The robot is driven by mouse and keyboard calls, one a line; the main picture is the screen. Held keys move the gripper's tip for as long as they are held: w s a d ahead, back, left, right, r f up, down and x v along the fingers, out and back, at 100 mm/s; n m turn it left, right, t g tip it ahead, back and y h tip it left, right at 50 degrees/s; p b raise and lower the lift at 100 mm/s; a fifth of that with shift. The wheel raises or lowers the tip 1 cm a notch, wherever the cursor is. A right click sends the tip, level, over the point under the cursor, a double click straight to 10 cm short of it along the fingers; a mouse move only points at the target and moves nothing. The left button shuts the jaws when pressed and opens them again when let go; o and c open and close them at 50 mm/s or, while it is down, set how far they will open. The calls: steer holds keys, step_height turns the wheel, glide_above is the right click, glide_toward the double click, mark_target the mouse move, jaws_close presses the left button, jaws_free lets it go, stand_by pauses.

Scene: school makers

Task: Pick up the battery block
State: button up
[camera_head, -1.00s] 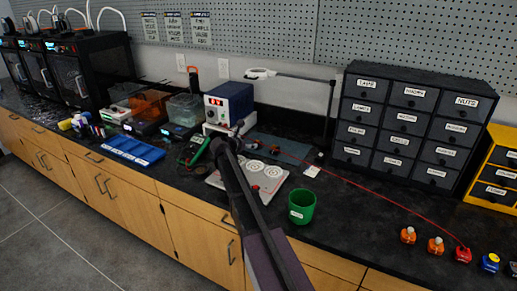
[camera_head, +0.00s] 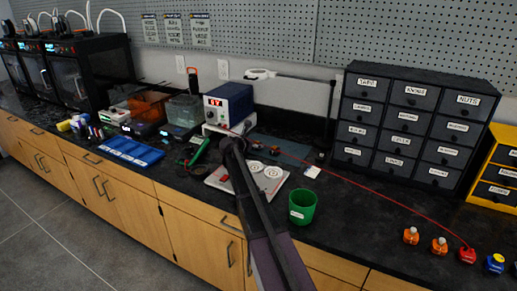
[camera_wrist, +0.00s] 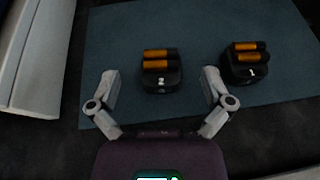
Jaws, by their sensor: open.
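Two black battery blocks with orange cells lie on a blue-grey mat (camera_wrist: 205,25). The block marked 2 (camera_wrist: 162,82) is in the middle of the wrist view, and the block marked 1 (camera_wrist: 245,72) is to its right. My gripper (camera_wrist: 161,74) is open, its fingers apart on the left and right of block 2 in the picture. I see no contact with it; the height gap is hard to judge. In the head view my arm partly covers the work area, and the blocks show only as small shapes on the mat (camera_head: 298,148).
A blue power supply (camera_head: 228,103) stands behind my arm, and a white board with round dials (camera_head: 216,180) lies in front. A green cup (camera_head: 302,208) is at the right. A red wire crosses the counter, and a dark drawer cabinet (camera_head: 410,125) stands at the back right.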

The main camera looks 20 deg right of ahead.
steer(key=shift+b+x, duration=0.3)
steer(key=shift+x, duration=0.95)
steer(key=c, duration=1.3)
